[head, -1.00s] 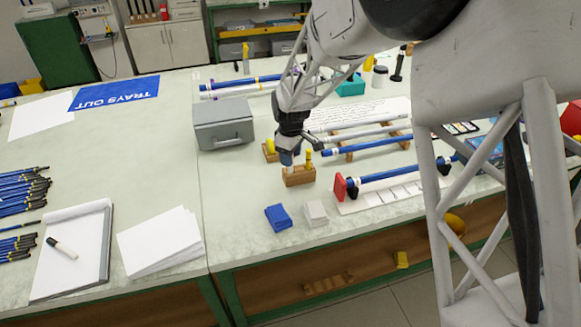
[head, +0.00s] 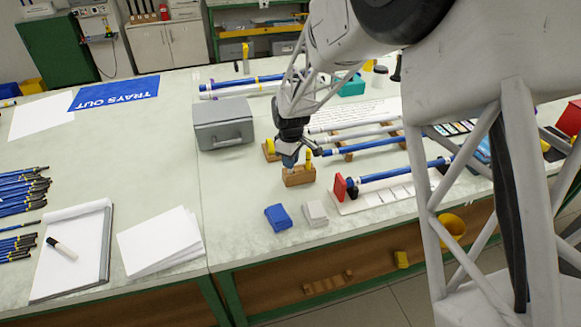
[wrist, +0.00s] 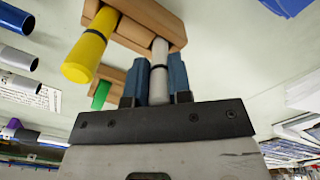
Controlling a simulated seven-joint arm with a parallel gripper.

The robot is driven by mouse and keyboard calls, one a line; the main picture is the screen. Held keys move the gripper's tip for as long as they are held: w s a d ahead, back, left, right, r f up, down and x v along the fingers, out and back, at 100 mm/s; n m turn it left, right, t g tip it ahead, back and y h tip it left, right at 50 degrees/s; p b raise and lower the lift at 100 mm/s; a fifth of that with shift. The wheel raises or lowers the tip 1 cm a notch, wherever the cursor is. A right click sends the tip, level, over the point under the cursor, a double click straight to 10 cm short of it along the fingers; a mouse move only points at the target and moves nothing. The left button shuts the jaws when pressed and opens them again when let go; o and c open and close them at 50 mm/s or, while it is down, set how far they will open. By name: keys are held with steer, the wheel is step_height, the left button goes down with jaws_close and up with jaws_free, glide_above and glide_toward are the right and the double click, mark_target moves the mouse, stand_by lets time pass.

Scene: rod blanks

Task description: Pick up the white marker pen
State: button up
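The white marker pen (wrist: 159,70) stands in a small wooden block with holes (wrist: 145,25), between the two blue fingers of my gripper (wrist: 158,88) in the wrist view. The fingers are close together and look pressed against its sides. The pen's far end is still at the block. A thicker yellow marker (wrist: 88,48) stands in the same block beside it. In the head view my gripper (head: 291,160) is low over the wooden block (head: 299,178), with the yellow marker (head: 309,159) just to its right; the gripper mostly hides the white pen there.
A second wooden block (head: 270,150) stands behind, with a green pen (wrist: 101,95) in the wrist view. A grey box (head: 222,124) is to the left. Blue (head: 278,217) and white (head: 314,213) blocks lie in front. Racked rods (head: 365,146) lie right. Another white, black-ended pen (head: 62,248) lies on a notepad.

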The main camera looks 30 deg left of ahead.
jaws_close()
steer(key=shift+r, duration=5)
